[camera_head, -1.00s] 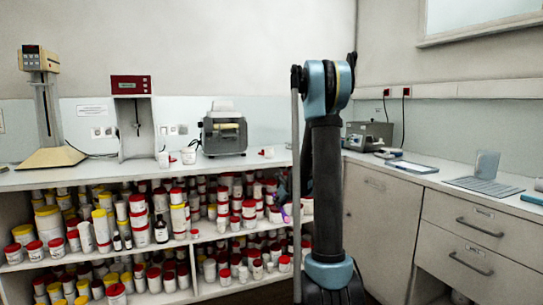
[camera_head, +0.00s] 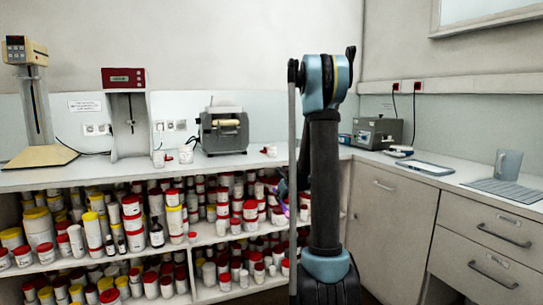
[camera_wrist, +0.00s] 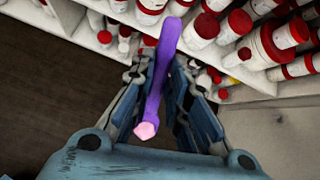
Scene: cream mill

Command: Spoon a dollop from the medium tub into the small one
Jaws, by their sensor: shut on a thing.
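My gripper (camera_wrist: 158,100) is shut on a purple spoon-like utensil (camera_wrist: 163,55) with a pink end. The utensil lies lengthwise between the fingers; its far end is hard to make out. In the head view, a small purple part (camera_head: 285,207) shows left of my arm, and the gripper is mostly hidden. On the back counter stand two open-looking white tubs, a larger one (camera_head: 186,155) and a smaller one (camera_head: 158,160). They are well left of and beyond my gripper. Their contents cannot be seen.
Shelves (camera_head: 70,267) under the counter (camera_head: 80,181) are packed with red- and yellow-lidded tubs. A red-and-white item (camera_head: 269,151) lies farther right. Drawers (camera_head: 490,235) line the right.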

